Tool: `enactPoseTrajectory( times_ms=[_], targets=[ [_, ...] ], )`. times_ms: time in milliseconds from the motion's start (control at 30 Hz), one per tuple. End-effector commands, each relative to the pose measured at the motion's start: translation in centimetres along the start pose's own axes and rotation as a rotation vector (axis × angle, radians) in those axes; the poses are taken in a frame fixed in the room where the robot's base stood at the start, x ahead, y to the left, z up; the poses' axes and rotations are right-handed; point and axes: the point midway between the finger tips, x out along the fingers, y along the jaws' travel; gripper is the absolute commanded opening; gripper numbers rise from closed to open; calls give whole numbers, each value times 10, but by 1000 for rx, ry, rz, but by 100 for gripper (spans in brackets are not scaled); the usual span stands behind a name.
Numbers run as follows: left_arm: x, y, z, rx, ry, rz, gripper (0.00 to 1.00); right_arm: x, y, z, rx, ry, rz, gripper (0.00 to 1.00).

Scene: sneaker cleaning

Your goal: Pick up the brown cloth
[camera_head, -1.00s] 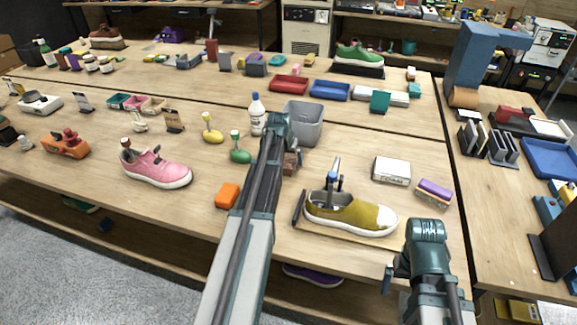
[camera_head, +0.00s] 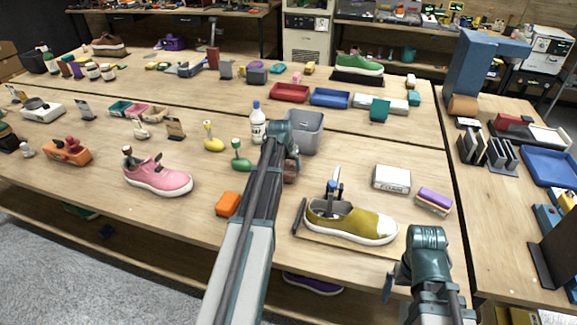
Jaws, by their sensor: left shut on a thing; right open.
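The brown cloth (camera_head: 290,172) shows as a small folded brown patch at the front of the grey bin, partly hidden by my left arm. My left gripper (camera_head: 293,162) reaches over the table from the front and is shut on the cloth. Its fingertips are mostly hidden, and I cannot tell whether the cloth is clear of the table. My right gripper (camera_head: 391,283) is open and empty near the table's front edge, in front of the olive sneaker.
The grey bin (camera_head: 308,132) and white bottle (camera_head: 257,124) stand close to my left gripper. The olive sneaker (camera_head: 350,224), white box (camera_head: 391,179) and purple sponge (camera_head: 434,199) lie to the right. An orange block (camera_head: 228,204) and pink sneaker (camera_head: 158,177) lie left.

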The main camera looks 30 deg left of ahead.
Motion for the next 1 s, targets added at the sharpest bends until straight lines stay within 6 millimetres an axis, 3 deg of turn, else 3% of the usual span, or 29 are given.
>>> enactPoseTrajectory(
  times_ms=[600, 1000],
  targets=[
    [-82, 0, -34, 0, 0, 0, 21, -88, 8, 5, 0, 0, 0, 100],
    [-85, 0, -35, 0, 0, 0, 21, -92, 9, 5, 0, 0, 0, 100]
  ],
)
